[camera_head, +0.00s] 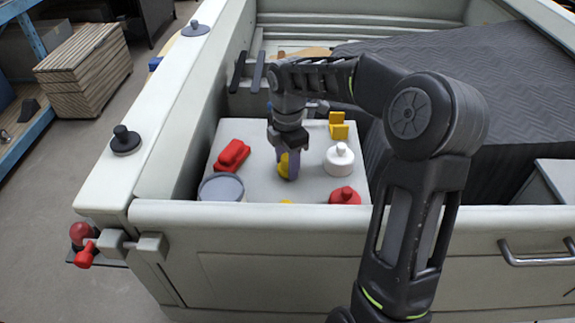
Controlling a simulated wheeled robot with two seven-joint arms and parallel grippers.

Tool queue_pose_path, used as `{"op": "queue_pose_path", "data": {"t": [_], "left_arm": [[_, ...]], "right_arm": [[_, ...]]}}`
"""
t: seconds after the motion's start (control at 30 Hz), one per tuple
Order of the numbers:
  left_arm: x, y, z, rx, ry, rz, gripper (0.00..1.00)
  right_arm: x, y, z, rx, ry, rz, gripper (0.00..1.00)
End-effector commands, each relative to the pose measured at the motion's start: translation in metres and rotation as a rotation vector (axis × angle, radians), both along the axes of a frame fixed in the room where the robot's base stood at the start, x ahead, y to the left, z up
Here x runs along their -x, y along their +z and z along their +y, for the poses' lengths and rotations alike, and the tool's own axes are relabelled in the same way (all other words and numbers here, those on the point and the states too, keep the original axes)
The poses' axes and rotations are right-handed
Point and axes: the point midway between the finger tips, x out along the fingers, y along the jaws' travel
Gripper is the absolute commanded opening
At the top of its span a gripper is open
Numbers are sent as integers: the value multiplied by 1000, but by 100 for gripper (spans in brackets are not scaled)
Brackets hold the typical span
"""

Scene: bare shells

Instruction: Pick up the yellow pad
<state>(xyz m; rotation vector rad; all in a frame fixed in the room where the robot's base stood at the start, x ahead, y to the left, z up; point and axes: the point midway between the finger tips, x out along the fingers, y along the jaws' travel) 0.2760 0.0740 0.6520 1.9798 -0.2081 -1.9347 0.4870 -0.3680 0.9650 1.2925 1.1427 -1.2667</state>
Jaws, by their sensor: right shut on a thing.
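A yellow piece (282,166), which looks like the yellow pad, is at the fingers of my right gripper (288,165). The gripper points down over the white tabletop (255,150) and is shut on the piece. The fingers hide part of the piece, and I cannot tell whether it touches the surface. Another yellow block (338,126), with a stepped shape, stands at the back right of the surface. A small yellow bit (286,202) shows at the front edge, mostly hidden by the wall. My left gripper is not in view.
A red block (232,155) and a grey round lid (221,187) are at the left. A white knobbed piece (339,158) and a red knobbed piece (344,196) are at the right. The pale front wall (300,216) and left wall enclose the surface. A dark ribbed cover (470,80) lies right.

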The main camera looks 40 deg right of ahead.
Motion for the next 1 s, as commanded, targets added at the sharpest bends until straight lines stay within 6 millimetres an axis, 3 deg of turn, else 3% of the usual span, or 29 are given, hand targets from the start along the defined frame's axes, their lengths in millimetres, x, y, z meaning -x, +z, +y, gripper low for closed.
{"op": "queue_pose_path", "data": {"t": [0.37,0.63,0.77,1.0], "left_arm": [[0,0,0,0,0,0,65],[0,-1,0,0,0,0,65],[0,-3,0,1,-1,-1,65],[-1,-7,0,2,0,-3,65]], "right_arm": [[0,0,0,0,0,0,0],[0,7,0,1,0,-1,0],[-1,24,-1,2,-1,-5,0],[-1,71,0,2,1,-5,0]]}}
